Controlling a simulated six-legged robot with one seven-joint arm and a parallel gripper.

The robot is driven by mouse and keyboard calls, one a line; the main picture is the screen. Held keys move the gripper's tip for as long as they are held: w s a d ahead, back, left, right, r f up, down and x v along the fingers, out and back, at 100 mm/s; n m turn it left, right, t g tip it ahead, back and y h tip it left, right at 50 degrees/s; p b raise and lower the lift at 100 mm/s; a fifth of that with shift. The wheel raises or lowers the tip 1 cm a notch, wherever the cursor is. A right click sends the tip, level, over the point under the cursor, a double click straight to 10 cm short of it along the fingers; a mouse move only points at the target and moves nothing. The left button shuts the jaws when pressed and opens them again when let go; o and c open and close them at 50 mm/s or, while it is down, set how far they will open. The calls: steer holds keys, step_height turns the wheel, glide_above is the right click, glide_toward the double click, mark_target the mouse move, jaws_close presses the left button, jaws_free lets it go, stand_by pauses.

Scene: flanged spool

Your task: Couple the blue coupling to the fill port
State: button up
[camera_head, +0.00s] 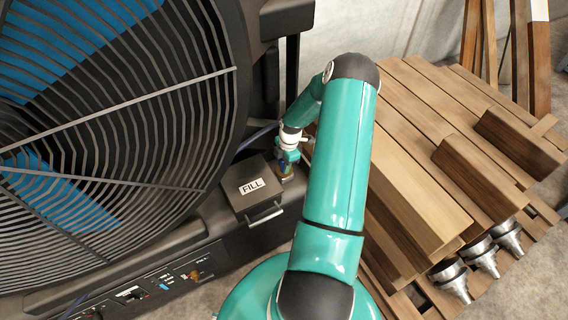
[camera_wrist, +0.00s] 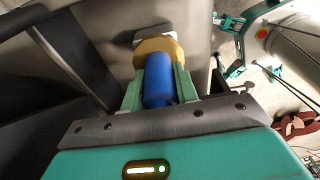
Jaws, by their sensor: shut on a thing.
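My gripper (camera_wrist: 160,74) is shut on the blue coupling (camera_wrist: 158,88), a short blue cylinder between its two pale green fingers in the wrist view. A brass-coloured ring (camera_wrist: 158,48) lies at the coupling's far end, against a pale plate. I cannot tell whether this ring belongs to the coupling or the fill port, or whether the parts are engaged. In the head view, my gripper (camera_head: 287,160) is low beside a dark box (camera_head: 240,203) with a FILL label (camera_head: 252,186). The coupling is small and mostly hidden there.
A large fan grille (camera_head: 110,130) fills the left, with a control panel (camera_head: 150,288) below it. Wooden beams (camera_head: 430,160) are stacked at the right, with metal funnels (camera_head: 480,258) at their front. In the wrist view, a dark bar (camera_wrist: 70,65) runs close at left.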

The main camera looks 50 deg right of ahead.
steer(key=shift+f, duration=0.15)
steer(key=o, duration=1)
steer(key=shift+o, duration=0.2)
step_height(320, 180, up, 14)
steer(key=d, duration=0.2)
steer(key=shift+s+f, duration=0.2)
steer(key=shift+s, duration=0.1)
steer(key=shift+s, duration=0.1)
